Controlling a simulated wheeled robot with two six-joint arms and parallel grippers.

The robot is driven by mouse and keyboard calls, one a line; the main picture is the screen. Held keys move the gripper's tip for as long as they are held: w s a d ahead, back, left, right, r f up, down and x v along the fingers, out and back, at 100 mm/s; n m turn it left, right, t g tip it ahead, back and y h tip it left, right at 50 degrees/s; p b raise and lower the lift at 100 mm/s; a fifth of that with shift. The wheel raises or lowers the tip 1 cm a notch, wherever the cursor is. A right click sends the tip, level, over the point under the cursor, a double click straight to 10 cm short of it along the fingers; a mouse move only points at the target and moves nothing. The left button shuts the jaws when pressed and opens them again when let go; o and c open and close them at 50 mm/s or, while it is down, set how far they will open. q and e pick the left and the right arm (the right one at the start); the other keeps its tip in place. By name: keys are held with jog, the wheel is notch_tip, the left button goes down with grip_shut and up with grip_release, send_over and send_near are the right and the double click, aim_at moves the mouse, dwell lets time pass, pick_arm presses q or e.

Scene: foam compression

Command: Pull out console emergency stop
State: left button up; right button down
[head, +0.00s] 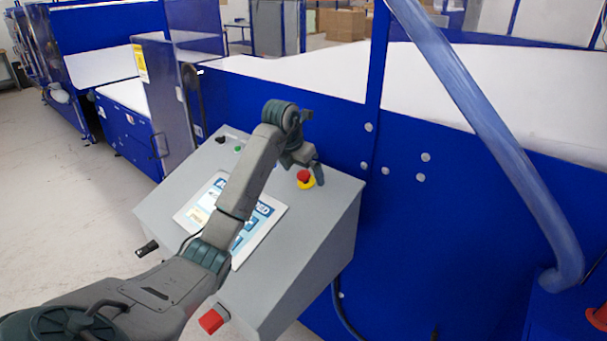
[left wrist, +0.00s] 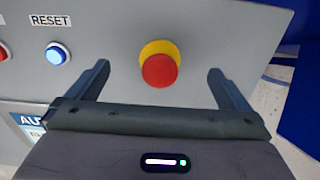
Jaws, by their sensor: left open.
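The console emergency stop (head: 304,177) is a red mushroom button on a yellow ring, on the sloped grey console top near its upper right edge. In the left wrist view the red button (left wrist: 160,70) sits between and beyond my two spread fingers, touching neither. My left gripper (head: 308,170) is over the button's area in the head view, and its fingers show open and empty in the left wrist view (left wrist: 158,80). Part of the left gripper is hidden by its own wrist in the head view. My right gripper is not in view.
The grey console (head: 290,262) carries a touchscreen (head: 262,226), partly covered by my arm. A blue button (left wrist: 57,54) under a RESET label is left of the stop. A blue machine wall (head: 440,250) stands close behind the console. Open floor (head: 60,200) lies to the left.

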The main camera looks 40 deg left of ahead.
pick_arm(q)
jog(key=shift+p+v, duration=0.45)
jog(key=shift+v, duration=2.85)
jog(key=shift+f, duration=0.1)
